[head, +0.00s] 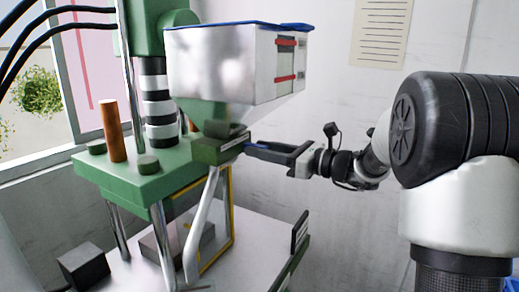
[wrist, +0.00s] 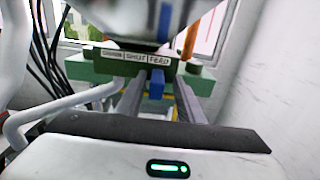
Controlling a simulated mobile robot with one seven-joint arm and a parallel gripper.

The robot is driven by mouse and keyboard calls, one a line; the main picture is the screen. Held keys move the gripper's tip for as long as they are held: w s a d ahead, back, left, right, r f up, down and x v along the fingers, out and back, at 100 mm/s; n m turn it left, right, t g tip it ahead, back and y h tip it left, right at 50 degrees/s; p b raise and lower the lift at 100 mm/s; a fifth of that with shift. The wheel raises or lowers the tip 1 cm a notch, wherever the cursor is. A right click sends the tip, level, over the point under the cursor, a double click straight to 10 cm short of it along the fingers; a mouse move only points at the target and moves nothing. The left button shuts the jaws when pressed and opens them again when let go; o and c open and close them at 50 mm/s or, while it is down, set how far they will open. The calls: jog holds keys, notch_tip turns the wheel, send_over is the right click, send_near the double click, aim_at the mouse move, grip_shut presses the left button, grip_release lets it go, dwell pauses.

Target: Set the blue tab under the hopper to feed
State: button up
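The blue tab (wrist: 157,85) sticks out toward me below a label strip in the wrist view. The strip has a grey field that I cannot read, then SHUT (wrist: 134,57), then FEED (wrist: 159,60). From this angle the tab lines up under FEED, close to the SHUT border. My gripper (wrist: 158,98) is open, one finger on each side of the tab, with gaps visible. The hopper (head: 220,65) is a pale box with a blue rim in the head view. My gripper (head: 246,149) reaches the green block (head: 217,150) under it from the right and largely hides the tab.
The green press table (head: 140,178) carries a copper-coloured post (head: 111,130) and dark knobs. A bent pale pipe (head: 201,220) runs down from the block. A small dark upright plate (head: 300,231) stands on the bench below my gripper.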

jog(key=v, duration=1.6)
jog(key=shift+s+d, duration=0.15)
jog(key=shift+d, duration=0.1)
